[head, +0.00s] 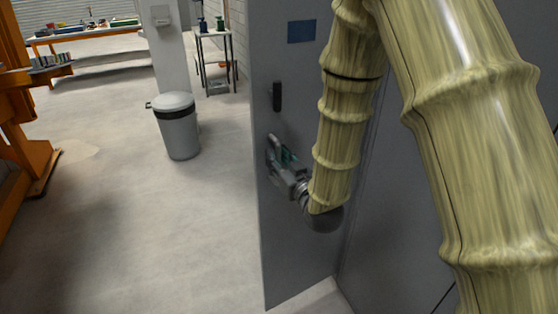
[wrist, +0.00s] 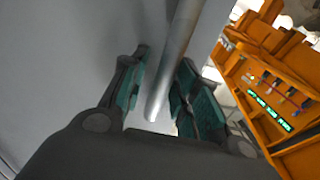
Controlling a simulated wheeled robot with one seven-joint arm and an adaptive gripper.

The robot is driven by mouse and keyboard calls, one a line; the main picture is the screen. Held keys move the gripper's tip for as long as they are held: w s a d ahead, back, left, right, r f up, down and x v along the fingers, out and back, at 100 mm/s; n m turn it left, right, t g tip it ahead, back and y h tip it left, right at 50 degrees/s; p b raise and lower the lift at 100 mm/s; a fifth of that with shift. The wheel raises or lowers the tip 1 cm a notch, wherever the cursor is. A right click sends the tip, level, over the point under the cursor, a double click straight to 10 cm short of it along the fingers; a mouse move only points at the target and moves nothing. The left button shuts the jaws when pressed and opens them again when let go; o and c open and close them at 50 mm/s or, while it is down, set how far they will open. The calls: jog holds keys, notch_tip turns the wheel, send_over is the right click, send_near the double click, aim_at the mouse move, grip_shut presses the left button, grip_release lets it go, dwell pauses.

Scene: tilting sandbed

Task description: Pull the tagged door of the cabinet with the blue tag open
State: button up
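The grey cabinet door (head: 295,235) with the blue tag (head: 301,31) fills the middle of the head view. It stands at an angle to the grey panel (head: 385,240) on its right, its left edge swung out towards me, so it looks open. My gripper (head: 278,152) is at the door's left part, below a small black fitting (head: 277,96). In the wrist view, a pale metal bar (wrist: 174,75) runs between my gripper's teal-padded fingers (wrist: 160,95). Gaps show beside the bar, so the fingers look open around it. The cabinet's inside is hidden.
Clear floor (head: 150,235) lies left of the door. A grey bin (head: 176,125) stands by a pillar behind it. Orange equipment (head: 22,120) is at the far left, and also in the wrist view (wrist: 275,90). A workbench (head: 90,32) and small table (head: 214,45) are farther back.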

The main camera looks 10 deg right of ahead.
jog(key=shift+s+a+f, duration=0.1)
jog(key=v, duration=0.7)
jog(key=shift+s, duration=0.15)
dwell(0.5)
jog(key=s+d+f+m+g+h, duration=0.1)
jog(key=s+d+f+g, duration=0.2)
jog(key=f, duration=0.7)
jog(key=s+d+f+m+g+h, duration=0.1)
jog(key=s+f+g+h, duration=0.15)
jog(key=s+f, duration=0.45)
jog(key=s+d+f+g+h, duration=0.1)
jog(key=s+d+f+g, duration=0.15)
jog(key=f, duration=0.95)
jog(key=s+d+f+m+g, duration=0.1)
jog(key=s+d+f+g, duration=0.1)
jog(key=s+f+g, duration=0.2)
jog(key=s+d+f+m+g, duration=0.1)
jog(key=s+f+g, duration=0.4)
jog(key=s+f, duration=0.5)
jog(key=s+d+h, duration=0.1)
jog(key=s, duration=0.8)
jog(key=shift+s+f, duration=0.2)
jog(key=shift+s, duration=0.2)
